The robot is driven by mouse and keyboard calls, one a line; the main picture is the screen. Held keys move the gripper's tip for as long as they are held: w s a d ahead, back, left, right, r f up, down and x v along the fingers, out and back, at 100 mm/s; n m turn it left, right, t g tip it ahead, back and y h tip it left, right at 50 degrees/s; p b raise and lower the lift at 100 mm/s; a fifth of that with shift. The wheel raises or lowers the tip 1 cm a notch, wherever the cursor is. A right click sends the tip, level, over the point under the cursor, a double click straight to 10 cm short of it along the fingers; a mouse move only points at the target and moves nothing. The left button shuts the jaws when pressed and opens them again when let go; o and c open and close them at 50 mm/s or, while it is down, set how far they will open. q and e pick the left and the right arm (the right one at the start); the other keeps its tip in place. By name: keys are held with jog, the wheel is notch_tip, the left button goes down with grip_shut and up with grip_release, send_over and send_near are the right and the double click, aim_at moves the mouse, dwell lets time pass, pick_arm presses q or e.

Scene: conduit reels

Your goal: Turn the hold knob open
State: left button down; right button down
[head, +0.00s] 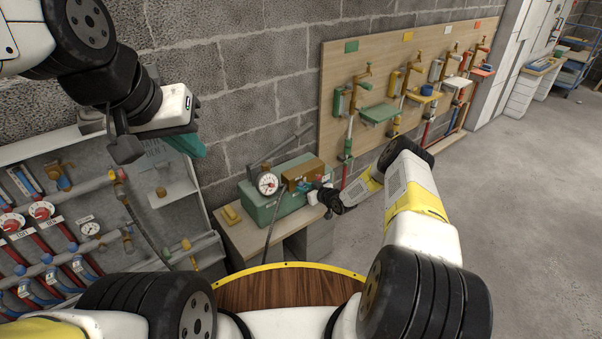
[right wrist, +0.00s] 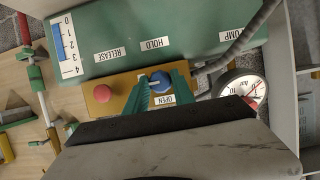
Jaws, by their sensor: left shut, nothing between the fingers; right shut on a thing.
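The hold knob (right wrist: 160,82) is blue with a pale bar across it, on a tan panel of the green pump box (right wrist: 110,40). The HOLD label is above it and the OPEN label below it in the right wrist view. The pale bar lies roughly level in that view. My right gripper (right wrist: 156,92) has its teal fingers shut on the knob, one on each side. In the head view the pump box (head: 264,205) stands on a bench, with my right gripper at its right end. My left gripper (head: 188,143) is shut and empty, raised at the upper left.
A red button (right wrist: 102,93) sits beside the knob under the RELEASE label. A round gauge (head: 267,183) and a dark lever are on the pump box. A yellow object (head: 231,215) lies on the bench. A pipe board (head: 400,50) hangs behind. Grey floor is open at right.

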jog(key=n+t+h, duration=0.1)
jog(key=n+t, duration=0.1)
jog(key=n, duration=0.2)
jog(key=n+t+h, duration=0.1)
jog(key=n+t, duration=0.1)
jog(key=n, duration=0.2)
jog(key=n+t+h, duration=0.2)
jog(key=n, duration=0.3)
jog(key=shift+s+a+f, duration=0.2)
jog(key=shift+a+f, duration=0.05)
jog(key=shift+f, duration=0.05)
dwell(0.4)
jog(key=shift+n, duration=0.3)
jog(key=c, duration=1.1)
grip_release()
jog(key=shift+o, duration=0.2)
